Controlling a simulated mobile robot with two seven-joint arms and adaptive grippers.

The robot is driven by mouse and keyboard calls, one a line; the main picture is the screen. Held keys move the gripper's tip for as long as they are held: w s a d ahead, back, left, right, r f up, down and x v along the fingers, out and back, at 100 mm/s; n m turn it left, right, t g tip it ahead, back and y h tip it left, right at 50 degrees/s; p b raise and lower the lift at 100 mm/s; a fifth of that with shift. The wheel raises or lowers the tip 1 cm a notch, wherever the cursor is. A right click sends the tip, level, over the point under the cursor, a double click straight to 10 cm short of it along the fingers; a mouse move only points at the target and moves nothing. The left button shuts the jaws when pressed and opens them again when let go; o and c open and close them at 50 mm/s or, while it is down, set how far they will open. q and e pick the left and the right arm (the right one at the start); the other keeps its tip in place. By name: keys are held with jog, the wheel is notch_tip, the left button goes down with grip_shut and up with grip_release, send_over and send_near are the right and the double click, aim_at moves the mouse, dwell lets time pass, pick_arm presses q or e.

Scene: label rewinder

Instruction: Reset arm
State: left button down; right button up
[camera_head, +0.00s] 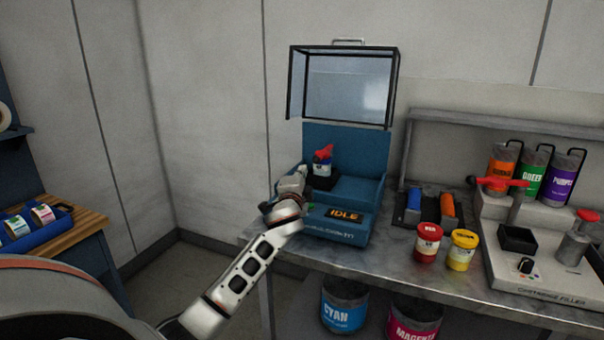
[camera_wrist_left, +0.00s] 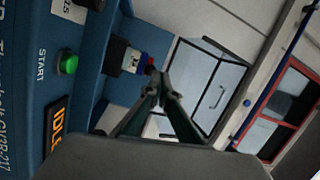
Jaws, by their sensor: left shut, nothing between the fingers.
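My left arm comes in from the bottom of the head view, and its left gripper (camera_head: 300,176) is at the left side of the blue machine (camera_head: 346,232). In the left wrist view the left gripper's fingers (camera_wrist_left: 160,84) come together with nothing between them. The machine's display (camera_head: 344,215) reads IDLE. Its clear, black-framed guard (camera_head: 346,88) is raised. A small container with a red top (camera_head: 322,165) stands in a black holder inside the machine, beyond the gripper. My right gripper does not show.
A green START button (camera_wrist_left: 68,64) is on the machine's front. Red (camera_head: 428,244) and yellow (camera_head: 462,250) jars stand on the metal bench, right of the machine. A filler station (camera_head: 545,275) is farther right. A wooden bench (camera_head: 80,230) with a blue tray is at far left.

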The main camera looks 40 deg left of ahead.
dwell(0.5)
pick_arm(q)
jog(key=s+d+f+n+g+h, duration=0.1)
jog(key=s+d+f+g, duration=0.1)
jog(key=s+d+f, duration=0.35)
jog(key=s+d+f+g, duration=0.1)
jog(key=s+d+f, duration=0.1)
jog(key=s+f, duration=0.55)
jog(key=s+d+f+n+g+h, duration=0.1)
jog(key=s+d+f+g, duration=0.15)
jog(key=s+f, duration=0.35)
jog(key=s+d+f+n+g+h, duration=0.15)
jog(key=s+d+f, duration=0.25)
jog(key=s, duration=0.7)
jog(key=s+d+f+g+h, duration=0.1)
jog(key=s+d+f+g, duration=0.25)
jog(key=s, duration=0.85)
jog(key=w+d+f+n+t+h, duration=0.2)
jog(key=d+f+t+h, duration=0.2)
jog(key=d+f, duration=1)
jog(key=d+h, duration=0.1)
jog(key=h, duration=0.2)
jog(key=shift+w+d+f+n, duration=0.15)
jog(key=shift+d+f+n, duration=0.2)
jog(key=shift+d, duration=0.05)
jog(key=shift+t, duration=0.25)
